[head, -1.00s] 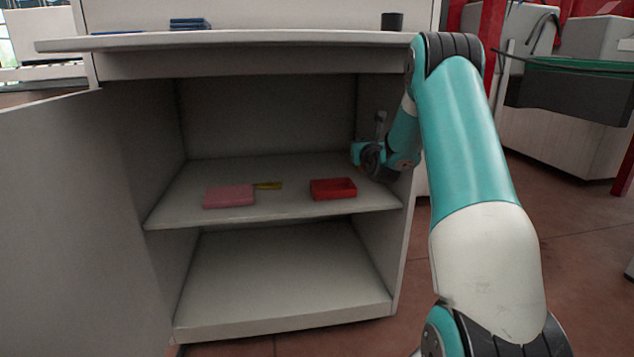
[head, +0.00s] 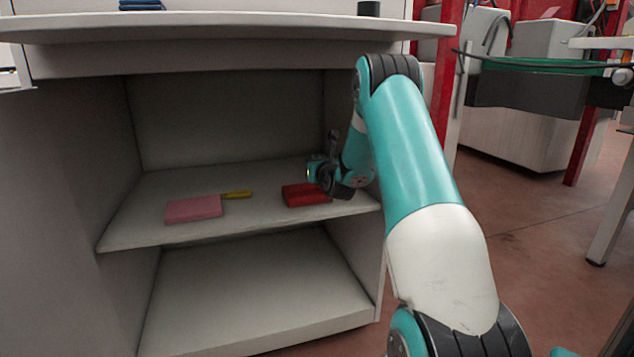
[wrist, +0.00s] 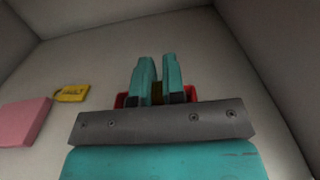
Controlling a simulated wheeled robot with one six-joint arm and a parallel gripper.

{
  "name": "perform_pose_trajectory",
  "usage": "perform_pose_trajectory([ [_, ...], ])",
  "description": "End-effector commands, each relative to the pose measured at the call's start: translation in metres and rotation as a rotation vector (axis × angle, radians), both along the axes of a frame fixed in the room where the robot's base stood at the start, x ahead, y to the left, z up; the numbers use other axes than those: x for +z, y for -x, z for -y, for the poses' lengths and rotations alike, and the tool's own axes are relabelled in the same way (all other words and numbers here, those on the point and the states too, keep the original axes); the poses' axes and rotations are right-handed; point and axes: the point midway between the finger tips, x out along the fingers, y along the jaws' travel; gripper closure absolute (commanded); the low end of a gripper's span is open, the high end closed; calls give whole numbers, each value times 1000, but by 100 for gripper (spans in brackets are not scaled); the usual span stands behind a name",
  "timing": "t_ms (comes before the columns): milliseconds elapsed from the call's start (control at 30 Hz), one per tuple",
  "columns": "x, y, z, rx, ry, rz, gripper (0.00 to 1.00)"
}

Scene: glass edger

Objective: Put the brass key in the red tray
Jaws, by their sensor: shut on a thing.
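The red tray (head: 300,196) lies on the cabinet's upper shelf, right of centre. My gripper (head: 314,172) is above the tray, with my wrist over its right side. In the wrist view my gripper's two teal fingers (wrist: 157,75) stand in front of the tray, whose red walls (wrist: 121,98) show on both sides of them. The fingers are shut on the brass key (wrist: 157,92); only a small dark golden part shows between them. The rest of the key is hidden, and I cannot tell whether it touches the tray.
A pink block (head: 193,208) and a yellow tag with dark lettering (wrist: 72,93) lie on the shelf (head: 255,225) left of the tray. The cabinet side walls and the worktop (head: 230,30) above bound the space. Bare shelf separates the tag from the tray.

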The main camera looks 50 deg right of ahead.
Motion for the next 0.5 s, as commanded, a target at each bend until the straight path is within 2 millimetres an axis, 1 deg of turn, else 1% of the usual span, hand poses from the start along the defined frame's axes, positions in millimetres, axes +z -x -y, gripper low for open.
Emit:
perform_pose_trajectory([
  [33,-14,0,1,-1,-2,-2,100],
  [100,-28,1,1,-2,-1,-2,100],
  [200,-41,2,2,-4,-1,-1,100],
  [500,-39,2,3,-5,0,0,100],
])
